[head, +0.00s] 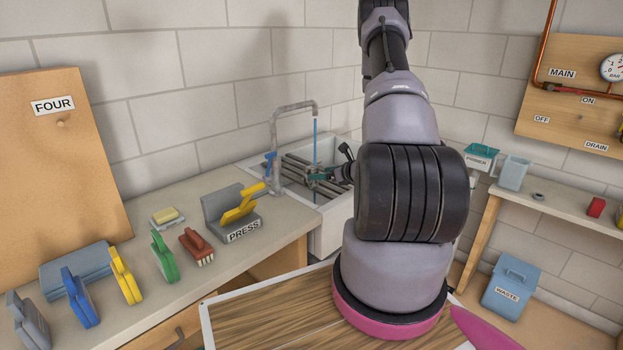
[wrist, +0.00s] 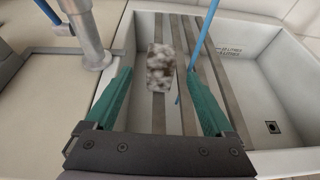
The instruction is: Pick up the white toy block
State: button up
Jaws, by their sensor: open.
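A small block (wrist: 160,67), white with brown-grey dirty blotches, lies on the slats across the sink in the wrist view. It is the only block-like thing I see there and fits the white toy block. My gripper (wrist: 157,84) is open, with its two teal fingers apart. The block shows between and slightly beyond the fingertips, with nothing held. In the head view my gripper (head: 319,174) is over the sink below the tap, and I cannot make the block out there.
The sink (head: 329,229) has dark slats (wrist: 208,62) across it. A tap (head: 276,150) stands at its left, and a thin blue stream (wrist: 205,40) falls just right of the block. A WASTE bin (head: 511,292) stands right.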

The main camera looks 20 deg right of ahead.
aim_at(315, 172)
jog(key=x, duration=0.6)
jog(key=shift+w, duration=0.35)
jog(key=shift+c, duration=0.3)
grip_shut()
jog(key=shift+r, duration=0.1)
